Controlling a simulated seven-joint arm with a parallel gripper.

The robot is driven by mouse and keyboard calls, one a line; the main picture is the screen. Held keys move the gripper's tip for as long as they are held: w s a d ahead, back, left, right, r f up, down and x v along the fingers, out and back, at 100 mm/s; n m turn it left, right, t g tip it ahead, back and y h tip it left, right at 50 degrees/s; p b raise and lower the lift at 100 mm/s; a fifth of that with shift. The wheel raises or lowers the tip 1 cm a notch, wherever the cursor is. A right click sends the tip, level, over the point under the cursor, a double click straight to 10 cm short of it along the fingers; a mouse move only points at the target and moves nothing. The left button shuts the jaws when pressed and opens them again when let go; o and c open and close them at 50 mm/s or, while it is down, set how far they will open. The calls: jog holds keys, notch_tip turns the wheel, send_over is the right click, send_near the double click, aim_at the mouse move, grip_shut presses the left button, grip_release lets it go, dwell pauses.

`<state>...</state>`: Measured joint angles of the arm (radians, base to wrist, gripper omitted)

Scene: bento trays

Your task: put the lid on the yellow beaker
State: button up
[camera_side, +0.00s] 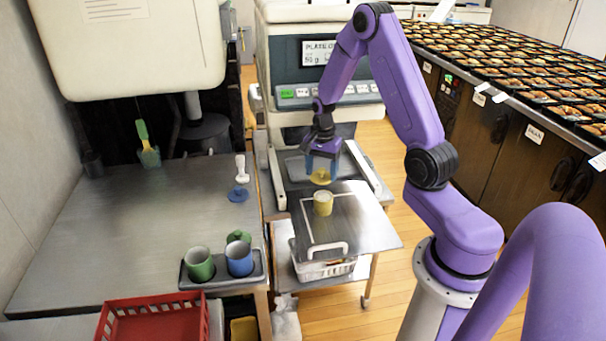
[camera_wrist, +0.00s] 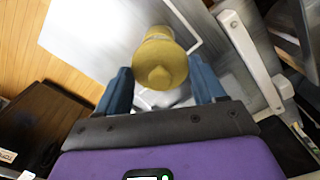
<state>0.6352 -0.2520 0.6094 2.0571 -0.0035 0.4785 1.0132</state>
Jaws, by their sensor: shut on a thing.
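The yellow beaker (camera_side: 323,205) stands upright on the metal surface of a small cart. My gripper (camera_side: 322,163) points down above it, its blue fingers shut on the yellow lid (camera_side: 320,178). The lid is a little above the beaker's rim, with a visible gap, and looks nearly level. In the wrist view, the lid (camera_wrist: 160,70) is between the fingertips of my gripper (camera_wrist: 161,67). Part of the yellow beaker (camera_wrist: 158,34) shows behind it, mostly hidden. I cannot tell how exactly they line up.
A green beaker (camera_side: 198,265) and a blue beaker (camera_side: 240,259) stand in a dark tray (camera_side: 222,283) on the left table. A blue lid (camera_side: 238,195) lies behind them. A red basket (camera_side: 150,320) is at the front. The weighing machine (camera_side: 320,70) stands behind the cart. The cart surface around the beaker is clear.

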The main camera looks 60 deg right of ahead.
jog(key=shift+s+d+f, duration=0.2)
jog(key=shift+d+f, duration=0.1)
jog(key=shift+d, duration=0.35)
jog(key=shift+f, duration=3.1)
jog(key=shift+f, duration=0.2)
jog(key=o, duration=1.1)
jog(key=shift+r, duration=0.15)
jog(key=shift+r, duration=3.35)
